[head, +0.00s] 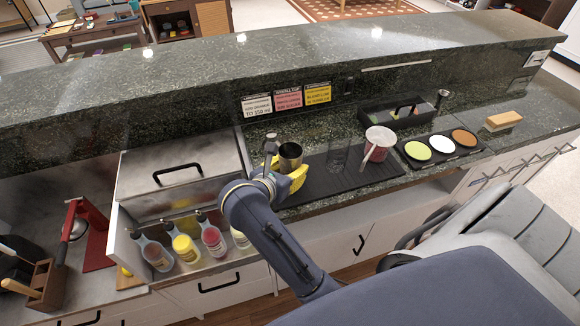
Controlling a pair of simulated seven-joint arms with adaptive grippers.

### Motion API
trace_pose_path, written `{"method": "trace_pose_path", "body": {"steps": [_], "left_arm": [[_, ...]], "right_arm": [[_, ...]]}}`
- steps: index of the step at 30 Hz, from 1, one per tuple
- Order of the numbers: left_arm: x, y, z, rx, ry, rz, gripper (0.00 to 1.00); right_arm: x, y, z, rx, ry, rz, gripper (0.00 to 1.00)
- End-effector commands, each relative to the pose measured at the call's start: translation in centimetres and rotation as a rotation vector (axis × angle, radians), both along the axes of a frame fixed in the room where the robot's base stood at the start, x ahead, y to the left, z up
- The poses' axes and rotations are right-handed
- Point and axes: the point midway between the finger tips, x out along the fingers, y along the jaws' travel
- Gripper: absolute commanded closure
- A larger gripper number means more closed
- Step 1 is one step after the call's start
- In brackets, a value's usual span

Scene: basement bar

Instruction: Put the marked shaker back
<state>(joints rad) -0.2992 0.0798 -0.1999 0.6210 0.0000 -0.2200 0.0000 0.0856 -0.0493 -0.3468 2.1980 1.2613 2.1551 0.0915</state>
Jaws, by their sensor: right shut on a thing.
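A metal shaker tin (290,152) stands upright with its open mouth up, at the left end of the black bar mat (345,180). My right gripper (281,174) is shut on it from the near left side. A yellow part (298,176) shows just below the tin; I cannot tell whether it belongs to the shaker. The gripper hides the tin's lower part, so I cannot tell whether its base touches the mat. My left gripper is not in view.
A clear glass (336,158) and a red-filled pitcher (377,145) stand right of the shaker. A black tray (440,148) holds green, white and brown dishes. A black caddy (402,112) stands behind. Several bottles (185,247) stand in the front left rail. Three signs (287,99) hang behind.

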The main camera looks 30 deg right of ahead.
Motion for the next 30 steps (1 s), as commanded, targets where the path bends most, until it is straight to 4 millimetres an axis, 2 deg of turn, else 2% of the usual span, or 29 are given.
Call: {"method": "trace_pose_path", "body": {"steps": [4, 5, 10, 19, 30], "left_arm": [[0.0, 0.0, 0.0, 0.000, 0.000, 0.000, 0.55], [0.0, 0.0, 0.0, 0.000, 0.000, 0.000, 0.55], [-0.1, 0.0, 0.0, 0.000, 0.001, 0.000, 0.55], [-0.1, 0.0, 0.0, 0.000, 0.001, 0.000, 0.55], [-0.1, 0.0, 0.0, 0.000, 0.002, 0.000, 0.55]], "right_arm": [[0.0, 0.0, -0.2, -0.001, -0.001, 0.000, 0.93], [0.0, 0.0, -0.2, 0.000, 0.000, 0.000, 0.48], [0.0, 0.0, -0.2, 0.000, 0.000, 0.000, 0.28], [0.0, 0.0, 0.1, 0.001, -0.001, 0.000, 0.28], [-1.4, 2.5, 1.4, 0.000, 0.000, 0.001, 0.28]]}}
